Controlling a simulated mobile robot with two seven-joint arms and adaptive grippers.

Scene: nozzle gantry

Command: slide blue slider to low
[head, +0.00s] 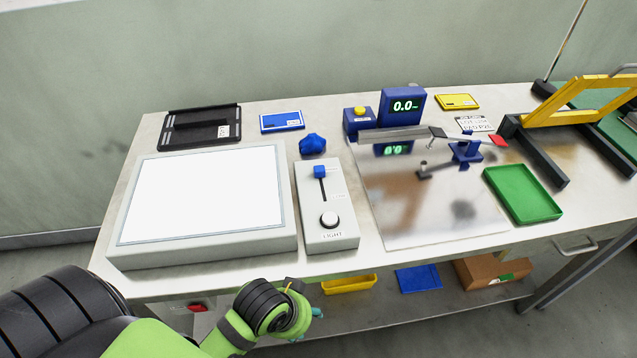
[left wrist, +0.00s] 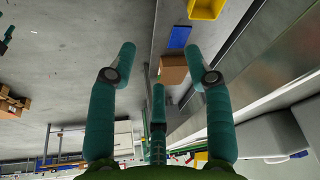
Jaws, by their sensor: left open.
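The blue slider (head: 320,171) sits at the far end of the dark slot on the grey light control box (head: 341,239). The box also has a round white knob (head: 329,220) at its near end; the small marks beside the slot are too small to read. My left gripper (head: 317,313) is below the table's front edge, well short of the slider, with only bits of teal finger showing. In the left wrist view my left gripper (left wrist: 162,52) has its teal fingers spread apart with nothing between them. My right gripper is not in view.
A white light panel (head: 108,251) stands left of the control box and a reflective plate (head: 400,235) lies right of it. A blue lump (head: 312,144) lies just behind the box. The shelf below holds a yellow bin (head: 349,284) and a cardboard box (head: 478,274).

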